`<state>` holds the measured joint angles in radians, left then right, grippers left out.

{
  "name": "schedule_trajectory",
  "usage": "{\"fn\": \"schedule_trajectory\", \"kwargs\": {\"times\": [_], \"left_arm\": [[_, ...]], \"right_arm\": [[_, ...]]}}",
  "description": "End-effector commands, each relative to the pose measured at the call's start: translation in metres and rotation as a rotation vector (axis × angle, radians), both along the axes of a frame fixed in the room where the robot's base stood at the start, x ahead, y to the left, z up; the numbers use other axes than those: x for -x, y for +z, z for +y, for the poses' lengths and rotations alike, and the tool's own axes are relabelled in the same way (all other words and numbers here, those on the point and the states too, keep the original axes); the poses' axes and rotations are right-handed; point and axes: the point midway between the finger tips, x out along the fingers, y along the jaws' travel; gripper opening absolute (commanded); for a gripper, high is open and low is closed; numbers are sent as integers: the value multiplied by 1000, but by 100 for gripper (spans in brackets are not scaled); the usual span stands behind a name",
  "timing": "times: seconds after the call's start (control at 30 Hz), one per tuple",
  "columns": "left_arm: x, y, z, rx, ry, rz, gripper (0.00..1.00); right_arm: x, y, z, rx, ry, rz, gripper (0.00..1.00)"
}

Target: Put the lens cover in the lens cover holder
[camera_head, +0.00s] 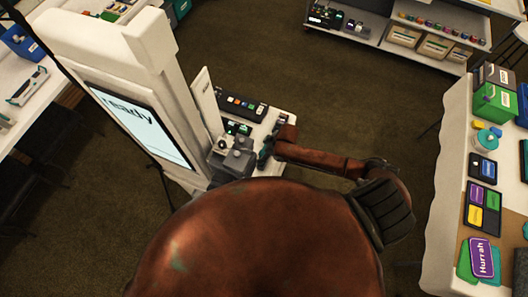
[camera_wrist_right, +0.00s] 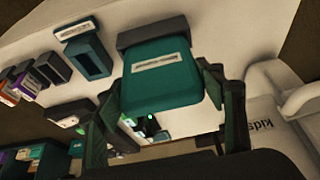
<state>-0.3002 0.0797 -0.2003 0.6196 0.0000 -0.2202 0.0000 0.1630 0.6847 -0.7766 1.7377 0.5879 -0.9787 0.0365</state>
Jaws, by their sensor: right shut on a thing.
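My right gripper (camera_head: 265,154) is over the narrow white counter beside the tall white booth. In the right wrist view the right gripper (camera_wrist_right: 162,84) has a finger at each side of a teal block with a pale label, which looks like the lens cover (camera_wrist_right: 164,84). It is shut on this block. A dark grey piece shows just behind the block's upper edge; I cannot tell whether they touch. A teal open frame with a label, possibly the lens cover holder (camera_wrist_right: 75,66), stands on the white surface to the left. Its label is too small to read. My left gripper is not in view.
The booth (camera_head: 165,75) has a lit screen reading "ready" (camera_head: 140,122). A dark strip with coloured buttons (camera_head: 241,104) lies on the counter. Several dark blocks (camera_wrist_right: 50,68) stand left of the teal frame. A table with boxes (camera_head: 455,190) is at the right; open floor lies between.

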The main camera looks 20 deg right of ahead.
Motion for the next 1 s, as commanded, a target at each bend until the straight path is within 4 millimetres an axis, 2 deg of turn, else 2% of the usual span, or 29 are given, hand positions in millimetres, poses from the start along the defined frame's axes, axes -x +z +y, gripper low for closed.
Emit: {"fn": "schedule_trajectory", "kwargs": {"times": [0.6,0.97,1.0], "left_arm": [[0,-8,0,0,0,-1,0],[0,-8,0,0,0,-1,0],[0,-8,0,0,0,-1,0]], "right_arm": [[0,-18,0,-1,0,-1,39],[-1,-18,0,-1,0,-1,39],[-1,-18,0,-1,0,-1,65]]}}
